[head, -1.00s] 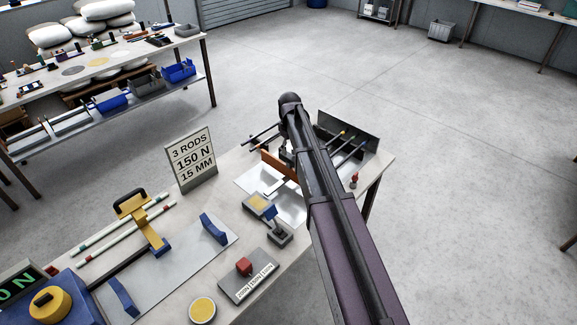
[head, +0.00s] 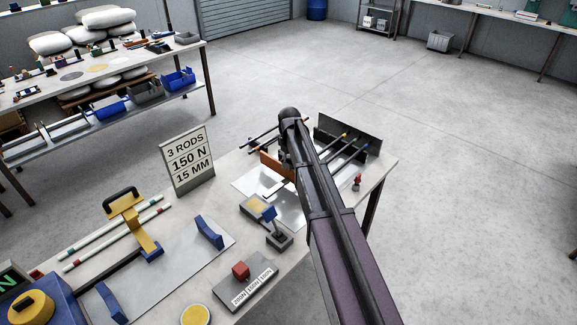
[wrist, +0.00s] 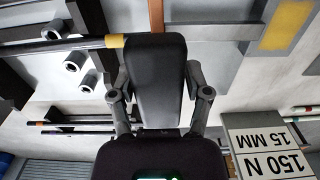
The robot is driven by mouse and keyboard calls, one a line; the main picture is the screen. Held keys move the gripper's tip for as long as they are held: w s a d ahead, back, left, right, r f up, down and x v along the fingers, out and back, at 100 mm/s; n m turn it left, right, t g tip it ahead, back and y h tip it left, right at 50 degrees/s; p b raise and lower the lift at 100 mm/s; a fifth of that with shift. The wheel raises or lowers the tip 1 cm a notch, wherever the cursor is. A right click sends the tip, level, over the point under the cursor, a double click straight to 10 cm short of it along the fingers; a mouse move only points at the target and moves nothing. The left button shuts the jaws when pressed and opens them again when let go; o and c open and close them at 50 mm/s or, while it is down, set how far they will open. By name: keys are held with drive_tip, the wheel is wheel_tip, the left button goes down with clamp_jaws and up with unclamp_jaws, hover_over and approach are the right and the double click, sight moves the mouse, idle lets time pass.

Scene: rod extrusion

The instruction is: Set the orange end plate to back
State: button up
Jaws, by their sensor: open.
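The orange end plate (head: 272,167) stands upright on a pale metal base at the back of the near bench, partly hidden by my arm. In the wrist view, it shows as a narrow orange-brown strip (wrist: 156,14) at the top edge, beyond the dark finger. My gripper (wrist: 155,65) is open, with its finger pad and side links filling the middle of the wrist view. In the head view, my gripper is mostly hidden behind my forearm, beside the end plate. I cannot tell whether it touches the plate.
Dark rods with coloured tips (head: 343,148) lie beside a dark upright plate (head: 352,128). A red-topped peg (head: 357,182) stands at the right edge. A lever unit (head: 279,238) and a sign (head: 187,160) stand nearby. The floor right of the bench is clear.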

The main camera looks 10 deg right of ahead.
drive_tip(key=shift+f, duration=0.15)
clamp_jaws()
drive_tip(key=s+a, duration=0.4)
drive_tip(key=a, duration=0.1)
drive_tip(key=s+a, duration=0.2)
drive_tip(key=a, duration=0.1)
drive_tip(key=shift+s+a, duration=0.15)
drive_tip(key=shift+a, duration=0.05)
unclamp_jaws()
drive_tip(key=shift+a, duration=0.1)
idle(0.4)
wheel_tip(320, 180, up, 16)
drive_tip(key=p, duration=1.6)
idle(1.0)
